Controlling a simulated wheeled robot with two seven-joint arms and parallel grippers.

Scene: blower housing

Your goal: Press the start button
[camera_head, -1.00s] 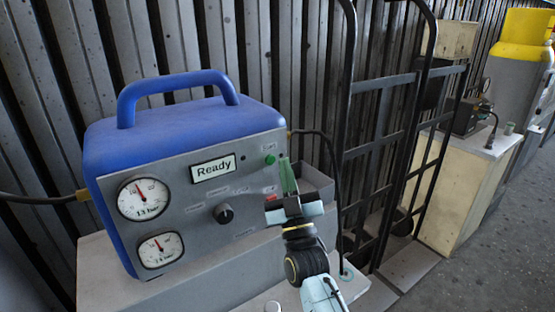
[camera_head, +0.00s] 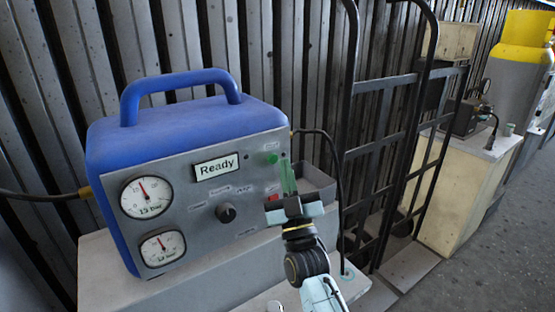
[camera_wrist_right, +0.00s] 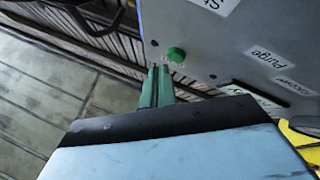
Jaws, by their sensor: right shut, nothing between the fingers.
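The blue and grey machine (camera_head: 195,165) stands on a pale block, with its grey front panel facing me. The green start button (camera_head: 271,158) is at the panel's upper right, and it also shows in the right wrist view (camera_wrist_right: 176,55). My right gripper (camera_head: 287,165) is shut, its green fingers held together and empty. In the head view its tips are just right of and below the button. In the wrist view the tips (camera_wrist_right: 160,70) are close below and left of the button, with a small gap in the picture. My left gripper is not in view.
A display reading "Ready" (camera_head: 215,167), a black knob (camera_head: 226,212), a red button (camera_head: 273,197) and two gauges (camera_head: 147,197) are on the panel. A black hand truck (camera_head: 385,130) stands to the right. A grey open tray (camera_head: 318,183) sits behind my gripper.

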